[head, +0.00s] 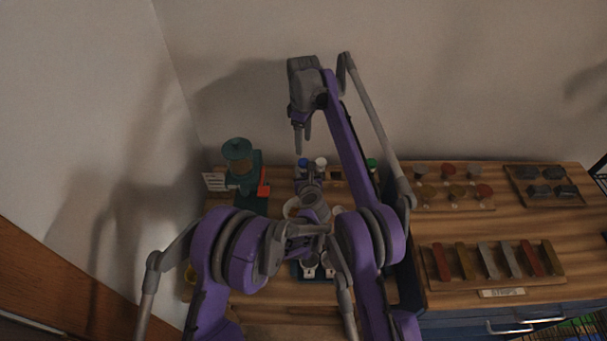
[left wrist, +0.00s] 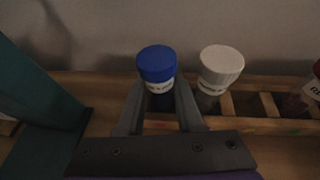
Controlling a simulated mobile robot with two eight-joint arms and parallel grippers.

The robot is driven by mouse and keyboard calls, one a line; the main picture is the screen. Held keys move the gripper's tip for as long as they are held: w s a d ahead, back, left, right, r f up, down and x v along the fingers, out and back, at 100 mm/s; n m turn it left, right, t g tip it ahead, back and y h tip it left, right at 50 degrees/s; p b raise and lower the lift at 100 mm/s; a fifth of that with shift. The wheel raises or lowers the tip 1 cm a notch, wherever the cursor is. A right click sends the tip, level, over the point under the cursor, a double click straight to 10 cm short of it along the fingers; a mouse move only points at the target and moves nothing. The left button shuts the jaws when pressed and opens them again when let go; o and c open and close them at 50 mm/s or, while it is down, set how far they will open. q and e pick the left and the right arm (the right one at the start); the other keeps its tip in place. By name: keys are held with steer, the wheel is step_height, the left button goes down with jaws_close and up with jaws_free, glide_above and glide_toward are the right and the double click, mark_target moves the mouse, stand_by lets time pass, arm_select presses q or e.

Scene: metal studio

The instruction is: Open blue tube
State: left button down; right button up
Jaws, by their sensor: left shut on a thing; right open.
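The blue-capped tube (left wrist: 157,64) stands upright in the left wrist view, with a white label below the cap. My left gripper (left wrist: 160,104) is shut on its body, one finger on each side and the cap clear above them. In the head view the blue cap (head: 302,162) shows just beyond my left gripper (head: 304,175). The lower part of the tube is hidden by my left gripper.
A white-capped tube (left wrist: 221,66) stands close to the right of the blue one at a wooden rack (left wrist: 256,123). A dark green device (head: 240,168) stands to the left. Strips in a wooden tray (head: 496,277) and weights (head: 547,190) lie to the right. The wall is close behind.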

mark_target(303, 162)
stand_by(0.9)
steer(key=shift+o, duration=0.9)
steer(key=shift+d+r, duration=0.1)
steer(key=shift+r, duration=0.05)
step_height(303, 162, down, 8)
steer(key=n+y, duration=0.1)
steer(key=n, duration=0.2)
steer(key=shift+y, duration=0.4)
jaws_close()
steer(key=shift+r, duration=0.25)
stand_by(0.4)
